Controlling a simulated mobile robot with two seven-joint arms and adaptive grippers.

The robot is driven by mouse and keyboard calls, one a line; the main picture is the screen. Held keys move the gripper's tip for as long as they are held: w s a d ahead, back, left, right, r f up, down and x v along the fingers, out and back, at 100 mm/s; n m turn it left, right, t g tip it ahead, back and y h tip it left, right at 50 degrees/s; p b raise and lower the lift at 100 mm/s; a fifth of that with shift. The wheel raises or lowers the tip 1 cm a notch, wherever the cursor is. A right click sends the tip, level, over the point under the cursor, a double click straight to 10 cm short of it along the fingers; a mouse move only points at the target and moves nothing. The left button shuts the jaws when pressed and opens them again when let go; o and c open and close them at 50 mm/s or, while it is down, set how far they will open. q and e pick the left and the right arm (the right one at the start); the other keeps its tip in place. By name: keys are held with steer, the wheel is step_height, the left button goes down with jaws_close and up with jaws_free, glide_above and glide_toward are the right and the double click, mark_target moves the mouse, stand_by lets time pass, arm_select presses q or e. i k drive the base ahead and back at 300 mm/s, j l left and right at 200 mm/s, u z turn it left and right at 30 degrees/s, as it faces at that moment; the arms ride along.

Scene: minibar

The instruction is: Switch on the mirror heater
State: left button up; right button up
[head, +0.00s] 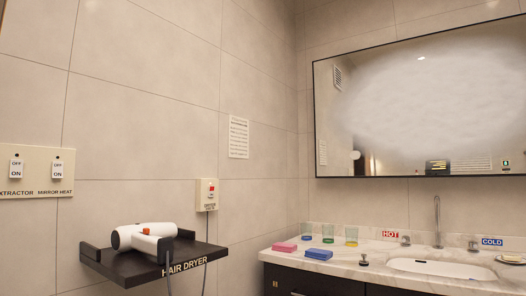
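A cream switch plate (36,186) is on the left wall, cut off by the left edge of the head view. Its right rocker switch (57,169) stands above the label "MIRROR HEAT", with OFF at the top and ON below. A small dark dot is above it. The left rocker switch (16,169) is above a partly cut label reading "XTRACTOR". I cannot tell which way either rocker is tipped. The mirror (460,110) on the right wall has a large pale fogged patch in its middle. Neither of my grippers is in view.
A dark shelf (190,262) marked "HAIR DRYER" juts out below and right of the switch plate, holding a white hair dryer (143,238) with a cord. A marble counter (285,258) with a sink, cups and sponges is at right. The wall before the switches is clear.

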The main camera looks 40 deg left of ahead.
mark_target(57, 167)
steer(key=u, duration=2.35)
